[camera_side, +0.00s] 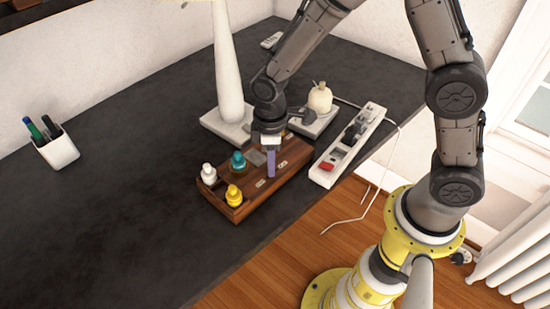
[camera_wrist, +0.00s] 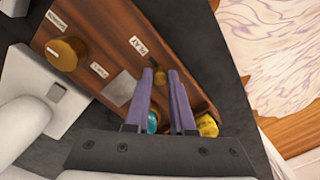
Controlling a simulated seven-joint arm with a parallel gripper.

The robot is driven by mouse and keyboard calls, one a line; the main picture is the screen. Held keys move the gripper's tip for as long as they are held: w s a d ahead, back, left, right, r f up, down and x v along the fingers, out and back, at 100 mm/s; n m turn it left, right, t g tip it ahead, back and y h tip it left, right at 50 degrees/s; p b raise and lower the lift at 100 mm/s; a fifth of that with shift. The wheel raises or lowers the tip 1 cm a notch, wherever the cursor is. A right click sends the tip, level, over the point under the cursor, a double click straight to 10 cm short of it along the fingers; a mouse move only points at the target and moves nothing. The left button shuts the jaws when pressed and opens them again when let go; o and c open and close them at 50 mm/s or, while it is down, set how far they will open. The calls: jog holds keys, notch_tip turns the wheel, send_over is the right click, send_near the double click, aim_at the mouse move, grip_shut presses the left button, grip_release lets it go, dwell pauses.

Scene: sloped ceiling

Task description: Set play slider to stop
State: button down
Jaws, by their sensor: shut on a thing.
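The wooden control box (camera_side: 244,212) sits on the dark desk. In the wrist view its brown top (camera_wrist: 95,30) carries a label that reads PLAY (camera_wrist: 137,46), with the small dark play slider (camera_wrist: 159,77) just below it. My gripper (camera_side: 271,176) points down over the box. In the wrist view its two purple fingers (camera_wrist: 164,74) are close together on either side of the slider knob, shut on it. The fingers partly hide the knob and its slot. I cannot read a stop mark.
Yellow (camera_side: 234,195), teal (camera_side: 238,161) and white (camera_side: 208,172) knobs stand near the box's left end. A white power strip (camera_side: 330,176) with a red switch lies to the right. A white lamp (camera_side: 228,75) stands behind. The desk's left part is mostly clear.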

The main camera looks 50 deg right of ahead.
aim_at(267, 178)
jog(key=shift+a, duration=0.75)
jog(key=c, duration=0.8)
grip_release()
jog(key=shift+o, duration=0.2)
notch_tip(267, 178, up, 14)
